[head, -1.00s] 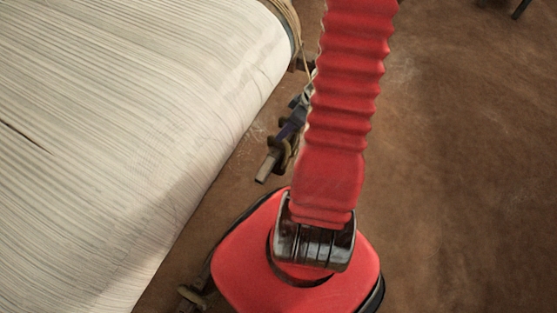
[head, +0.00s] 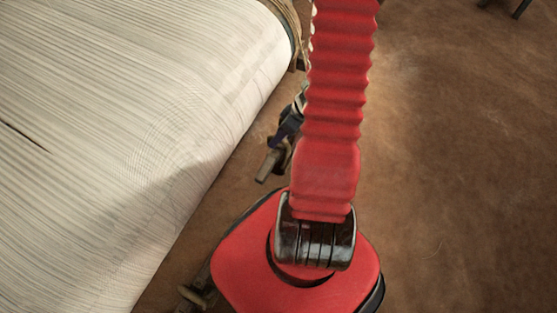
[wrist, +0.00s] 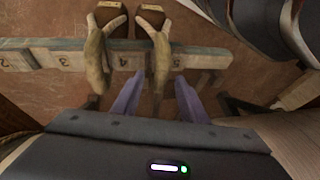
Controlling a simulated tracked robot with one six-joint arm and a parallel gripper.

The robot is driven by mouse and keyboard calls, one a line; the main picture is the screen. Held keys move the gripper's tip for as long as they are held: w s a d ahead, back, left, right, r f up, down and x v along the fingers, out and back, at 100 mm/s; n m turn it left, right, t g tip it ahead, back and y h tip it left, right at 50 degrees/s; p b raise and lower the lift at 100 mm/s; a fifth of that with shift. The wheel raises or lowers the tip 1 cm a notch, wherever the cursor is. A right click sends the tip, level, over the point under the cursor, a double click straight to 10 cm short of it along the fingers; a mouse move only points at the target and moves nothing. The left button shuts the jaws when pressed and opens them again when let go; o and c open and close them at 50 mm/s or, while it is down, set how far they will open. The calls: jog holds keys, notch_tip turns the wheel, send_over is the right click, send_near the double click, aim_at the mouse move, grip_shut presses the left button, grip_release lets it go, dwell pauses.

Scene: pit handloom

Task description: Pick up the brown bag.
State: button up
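I cannot make out a brown bag for certain in either view. The fingertips overlap the lower edge of a numbered grey beam in the picture. Two brown pieces with tan straps or cords, a left one (wrist: 110,20) and a right one (wrist: 151,18), show at the top; what they are is unclear. In the head view my red arm crosses the middle and my gripper is out of sight.
A large pale roll of threads (head: 120,120) fills the left of the head view. Brown floor (head: 450,170) is open at right; a dark leg (head: 521,9) stands top right. The grey beam (wrist: 70,58) crosses the wrist view, with dark curved shapes (wrist: 258,25) at upper right.

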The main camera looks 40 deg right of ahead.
jog(key=shift+c, duration=0.5)
grip_shut()
dwell(1.2)
